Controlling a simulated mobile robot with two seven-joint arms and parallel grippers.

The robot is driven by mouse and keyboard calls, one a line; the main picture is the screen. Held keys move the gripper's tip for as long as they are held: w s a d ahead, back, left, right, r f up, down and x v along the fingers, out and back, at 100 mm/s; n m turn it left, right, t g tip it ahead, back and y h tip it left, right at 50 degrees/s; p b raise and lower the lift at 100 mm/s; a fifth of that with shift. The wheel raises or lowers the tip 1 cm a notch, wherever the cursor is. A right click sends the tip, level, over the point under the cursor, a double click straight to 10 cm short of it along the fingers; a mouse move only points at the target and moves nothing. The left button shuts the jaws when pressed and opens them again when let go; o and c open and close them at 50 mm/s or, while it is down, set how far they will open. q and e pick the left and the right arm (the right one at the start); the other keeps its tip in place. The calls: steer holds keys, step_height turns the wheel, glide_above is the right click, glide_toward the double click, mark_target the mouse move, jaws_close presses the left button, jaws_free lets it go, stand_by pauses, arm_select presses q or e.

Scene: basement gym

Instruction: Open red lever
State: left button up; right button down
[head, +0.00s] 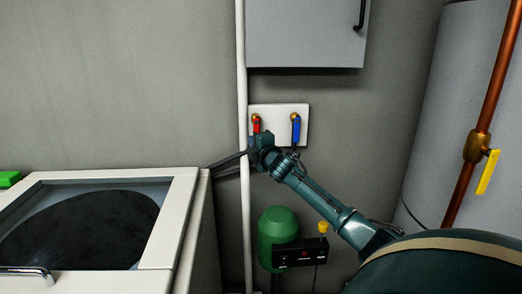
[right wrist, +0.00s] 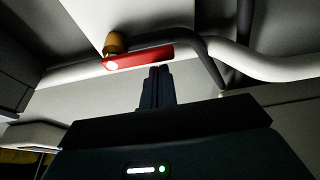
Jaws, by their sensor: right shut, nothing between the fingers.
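The red lever (head: 256,124) is on a white wall plate (head: 278,112), on a brass fitting, left of a blue lever (head: 296,129). In the head view its lower part is hidden behind my right gripper (head: 258,147). In the right wrist view the red lever (right wrist: 138,57) lies across the picture with its brass fitting at the left end. My right gripper's fingers (right wrist: 159,72) are shut and empty, with their tips close to the lever's lower edge. I cannot tell whether they touch it. My left gripper is not in view.
A grey cabinet (head: 305,35) hangs above the plate, and a white vertical pipe (head: 241,80) runs left of it. A white top-lidded machine (head: 190,210) stands at the left. A green tank (head: 277,232) is below, and a copper pipe with a yellow lever (head: 488,172) is at the right.

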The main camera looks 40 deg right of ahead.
steer(key=v, duration=1.2)
steer(key=shift+b, duration=0.45)
steer(key=shift+s, duration=0.1)
